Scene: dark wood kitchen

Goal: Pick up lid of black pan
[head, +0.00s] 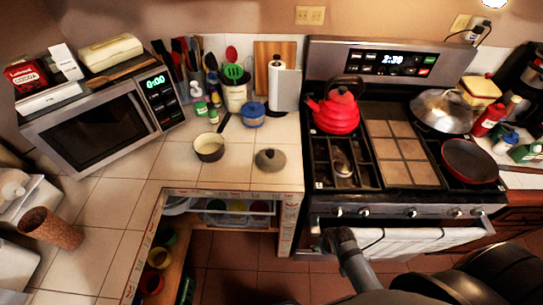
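A dark grey round lid with a knob on top (270,159) lies on the tiled counter, left of the stove. A small dark pot with a pale inside (209,148) stands uncovered to its left, apart from it. On the stove, a domed silver lid (443,108) covers a vessel at the back right. An open pan with a dark inside and red rim (470,161) sits at the front right. I cannot tell which vessel the grey lid belongs to. Dark parts of my arm show at the bottom right, but I make out neither gripper's fingers.
A red kettle (336,112) stands on the back left burner. A blue-lidded jar (252,113) and a paper towel roll (277,85) stand behind the grey lid. A microwave (105,118) is at the left. Counter around the grey lid is mostly clear; its front edge is close.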

